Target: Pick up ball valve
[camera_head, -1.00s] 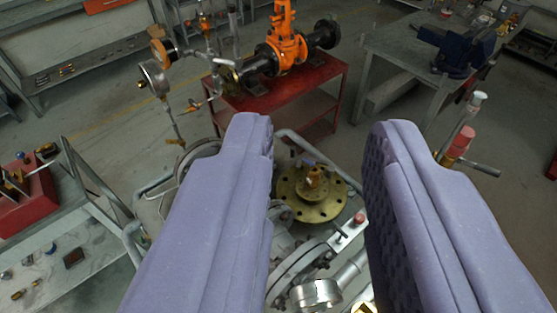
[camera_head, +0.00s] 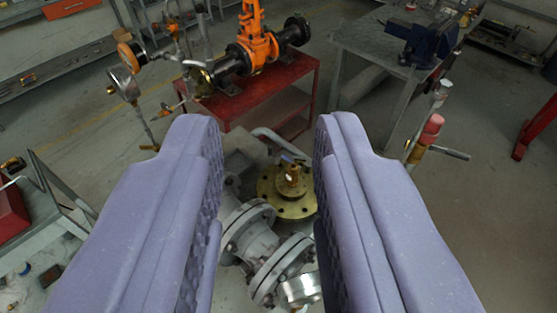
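A small brass valve (camera_head: 291,175) stands on a round, bolted brass flange (camera_head: 272,208), near the middle of the view. I take it to be the ball valve; a small lever-like part shows at its top. My gripper (camera_head: 268,125) is open, its two padded purple fingers apart with nothing between the pads. The valve shows in the gap between the fingers, nearer the right finger in the picture. It appears beyond and below the fingers, and no contact shows. The right finger hides the flange's right edge.
Grey flanged piping (camera_head: 252,240) lies below the brass flange. A red stand (camera_head: 225,108) bears an orange gate valve (camera_head: 255,45). A workbench with a blue vise (camera_head: 420,42) is upper right.

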